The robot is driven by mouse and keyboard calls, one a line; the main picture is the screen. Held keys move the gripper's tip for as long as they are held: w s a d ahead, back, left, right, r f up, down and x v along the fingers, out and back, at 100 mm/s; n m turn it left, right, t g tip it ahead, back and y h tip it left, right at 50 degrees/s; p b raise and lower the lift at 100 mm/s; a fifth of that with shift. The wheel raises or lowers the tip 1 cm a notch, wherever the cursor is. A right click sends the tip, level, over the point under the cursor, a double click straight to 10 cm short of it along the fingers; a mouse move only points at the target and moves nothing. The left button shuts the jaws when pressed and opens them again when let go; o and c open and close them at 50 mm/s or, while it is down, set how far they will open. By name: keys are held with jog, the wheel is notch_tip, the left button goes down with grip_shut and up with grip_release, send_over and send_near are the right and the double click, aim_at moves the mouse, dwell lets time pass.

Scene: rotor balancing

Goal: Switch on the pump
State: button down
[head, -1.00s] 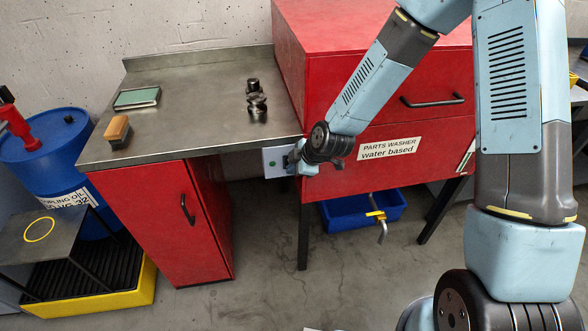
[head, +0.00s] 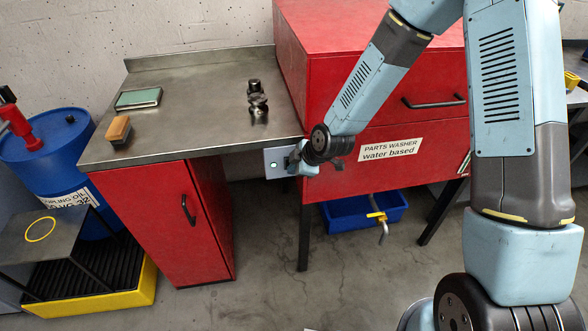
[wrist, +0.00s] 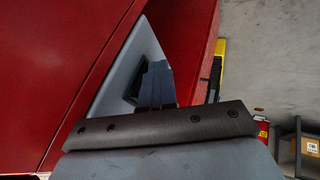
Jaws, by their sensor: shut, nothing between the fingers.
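The pump's switch plate (head: 277,170) is a pale grey panel on the front of the washer, just under the bench top's right end. A small round spot on it looks whitish in the head view. My gripper (head: 292,160) is at the plate's right side and covers part of it. In the wrist view the plate (wrist: 138,48) stands at a slant with a dark switch part (wrist: 132,90) on it. My shut, empty gripper fingers (wrist: 157,72) are right beside that dark part and partly hide it. I cannot tell whether they touch.
The red parts washer (head: 335,85) stands behind and right of the plate. A steel bench top (head: 190,115) holds a metal part (head: 257,100), a brush (head: 118,130) and a green-topped box (head: 138,98). A blue bin (head: 350,214) sits below the washer.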

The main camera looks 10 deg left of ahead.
jog(key=v, duration=1.4)
jog(key=shift+r, duration=0.4)
jog(key=shift+s, duration=0.1)
jog(key=shift+s+a+f, duration=0.1)
jog(key=shift+s+f, duration=1.4)
jog(key=shift+f, duration=0.05)
